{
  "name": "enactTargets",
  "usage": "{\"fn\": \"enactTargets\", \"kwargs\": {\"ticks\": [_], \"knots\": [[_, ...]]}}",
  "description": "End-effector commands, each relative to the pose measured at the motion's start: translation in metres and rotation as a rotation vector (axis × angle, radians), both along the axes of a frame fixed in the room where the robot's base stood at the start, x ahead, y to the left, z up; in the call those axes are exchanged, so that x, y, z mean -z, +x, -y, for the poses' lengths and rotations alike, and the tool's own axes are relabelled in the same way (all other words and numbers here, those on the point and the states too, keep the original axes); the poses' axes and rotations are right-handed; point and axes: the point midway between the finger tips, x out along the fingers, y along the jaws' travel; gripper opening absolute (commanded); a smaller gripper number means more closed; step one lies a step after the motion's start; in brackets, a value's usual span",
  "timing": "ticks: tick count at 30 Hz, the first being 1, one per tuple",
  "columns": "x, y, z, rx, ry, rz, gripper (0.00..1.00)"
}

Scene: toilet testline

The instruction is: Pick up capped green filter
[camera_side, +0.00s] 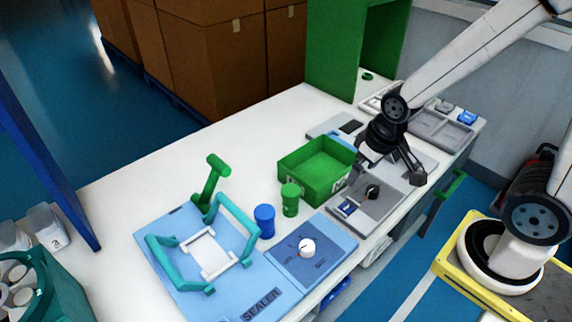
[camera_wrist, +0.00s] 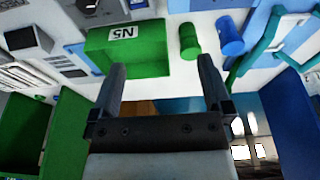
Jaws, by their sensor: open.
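A green cylinder (camera_side: 290,204) with a green cap stands upright on the white bench, between the green bin and a blue cylinder (camera_side: 265,222). In the wrist view the green cylinder (camera_wrist: 189,40) appears beyond my fingers, near the top, just left of the blue cylinder (camera_wrist: 229,40). My gripper (camera_side: 391,166) is open and empty above the grey device at the bench's right side, to the right of the green cylinder and apart from it. In the wrist view the two fingers of my gripper (camera_wrist: 162,70) are spread wide with nothing between them.
The green bin (camera_side: 300,177) stands between my gripper and the green cylinder; its label reads N5 in the wrist view (camera_wrist: 98,50). A blue sealer (camera_side: 170,250) with teal arms and a knob panel (camera_side: 325,262) lies to the left. White bench behind the bin is clear.

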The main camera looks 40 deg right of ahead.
Motion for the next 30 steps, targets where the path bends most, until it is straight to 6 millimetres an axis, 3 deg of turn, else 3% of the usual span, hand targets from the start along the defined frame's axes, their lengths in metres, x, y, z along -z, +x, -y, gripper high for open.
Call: {"fn": "enactTargets", "kwargs": {"ticks": [11,20,30], "knots": [[0.01,0.005,0.004,0.131,0.055,-0.086,1.0],[0.037,0.021,0.006,0.485,0.238,-0.321,1.0],[0.068,0.053,0.001,0.897,0.529,-0.602,1.0]]}}
